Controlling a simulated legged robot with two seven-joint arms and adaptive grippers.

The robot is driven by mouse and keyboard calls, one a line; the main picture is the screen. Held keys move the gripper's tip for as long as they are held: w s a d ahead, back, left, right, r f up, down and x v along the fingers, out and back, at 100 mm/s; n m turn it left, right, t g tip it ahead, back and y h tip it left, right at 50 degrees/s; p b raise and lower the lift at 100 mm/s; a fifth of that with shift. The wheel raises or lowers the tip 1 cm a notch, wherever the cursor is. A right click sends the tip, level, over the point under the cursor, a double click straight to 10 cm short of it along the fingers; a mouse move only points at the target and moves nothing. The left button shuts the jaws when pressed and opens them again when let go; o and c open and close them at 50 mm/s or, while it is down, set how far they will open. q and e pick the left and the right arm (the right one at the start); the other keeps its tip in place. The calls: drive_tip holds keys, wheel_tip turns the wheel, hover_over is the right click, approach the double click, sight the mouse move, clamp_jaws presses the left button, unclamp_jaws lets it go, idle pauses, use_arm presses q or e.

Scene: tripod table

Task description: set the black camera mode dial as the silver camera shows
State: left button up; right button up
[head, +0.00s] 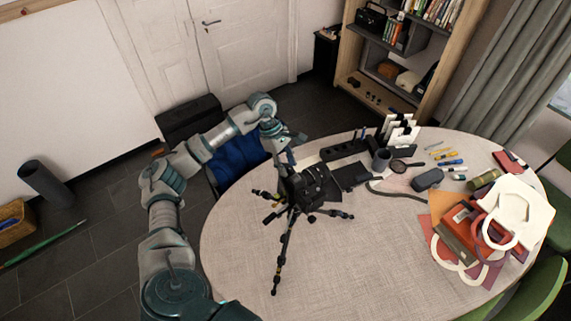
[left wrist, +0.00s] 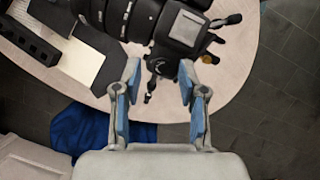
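The black camera (head: 312,184) sits on a black tripod (head: 283,242) on the round table. In the left wrist view the black camera (left wrist: 168,22) fills the top middle, with its ribbed lens to the left and a grey square panel to the right. My left gripper (head: 284,164) is at the camera's back left side. In the left wrist view the left gripper (left wrist: 158,80) has its blue-padded fingers spread apart, with the camera's near end at their tips. I cannot tell whether they touch it. I cannot make out the mode dial or a silver camera. My right gripper is out of view.
The round table (head: 235,240) is bare at the front left. A mug (head: 381,160), a magnifying glass (head: 398,167), a grey case (head: 428,179) and pens lie right of the tripod. A blue chair (head: 237,157) stands behind my left arm.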

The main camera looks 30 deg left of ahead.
use_arm(q)
drive_tip(key=v, duration=1.1)
drive_tip(key=shift+a+r, duration=0.25)
drive_tip(key=shift+r, duration=0.1)
drive_tip(key=shift+r, duration=0.1)
